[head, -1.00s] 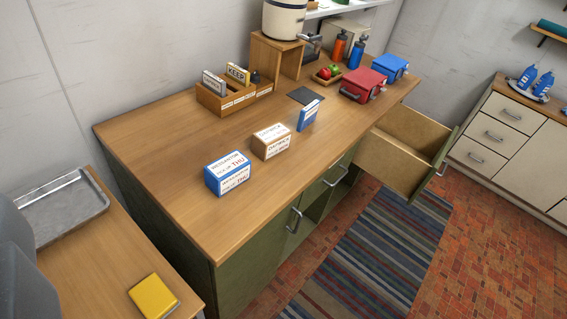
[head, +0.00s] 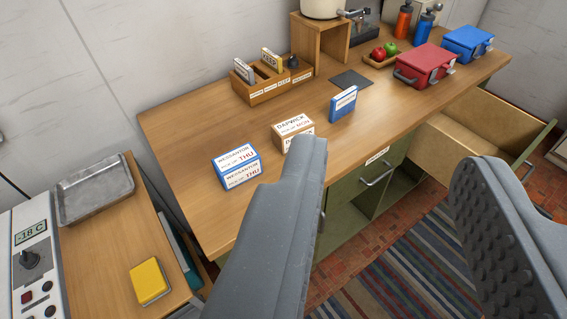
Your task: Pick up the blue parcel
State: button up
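The blue parcel (head: 236,168) is a box with white labels reading THU. It sits on the wooden counter (head: 190,130), left of my gripper's left finger. A brown parcel (head: 291,128) with a white label stands just behind and right of it. A thin blue and white box (head: 343,104) stands upright further right. My gripper (head: 392,158) is open and empty, its two grey fingers wide apart in the foreground. The left finger overlaps the counter's front edge in the picture and hides part of it. The right finger appears over the striped rug.
A wooden sorter (head: 268,87) stands at the back, with a dark mat (head: 351,80) to its right. Red (head: 427,64) and blue (head: 468,43) cases stand at far right. An open drawer (head: 470,140) juts out below. A side table holds a tray (head: 93,190) and yellow item (head: 150,282).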

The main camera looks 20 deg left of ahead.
aim_at(234, 168)
jog(key=z, duration=0.15)
jog(key=i, duration=1)
jog(key=u, duration=0.05)
